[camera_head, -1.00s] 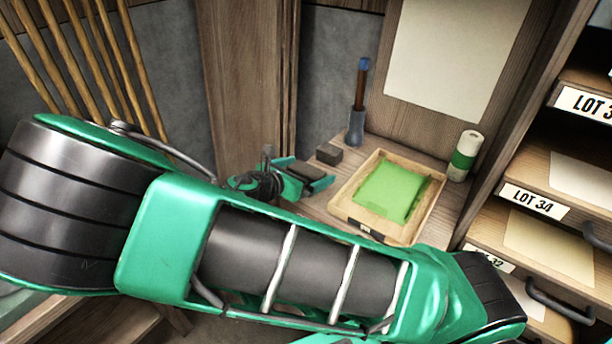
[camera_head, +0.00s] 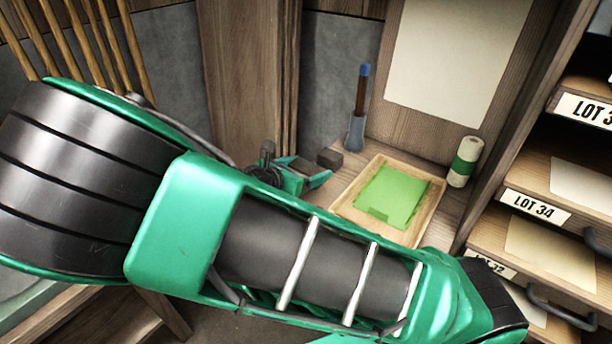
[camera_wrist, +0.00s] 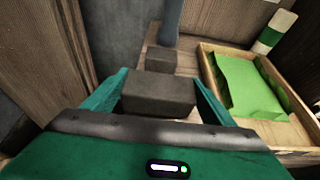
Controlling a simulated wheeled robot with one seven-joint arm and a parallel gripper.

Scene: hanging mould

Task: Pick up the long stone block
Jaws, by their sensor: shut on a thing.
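The long stone block (camera_wrist: 158,94) is a dark grey, rectangular piece. In the wrist view my gripper (camera_wrist: 160,84) is shut on it, with one green finger at each end of it. In the head view my gripper (camera_head: 305,172) is at the left end of the wooden bench, and the held block (camera_head: 303,165) shows only in part between the fingers. I cannot tell how far the block is above the bench. A shorter dark block (camera_wrist: 161,58) stands just beyond it, apart from it; it also shows in the head view (camera_head: 330,158).
A wooden tray (camera_head: 433,204) with a green sheet (camera_head: 390,196) lies right of my gripper. A blue-handled tool (camera_head: 359,105) stands behind, and a white and green roll (camera_head: 464,160) at the back right. Labelled drawers (camera_head: 535,206) are at the right, a wooden post (camera_head: 243,90) at the left.

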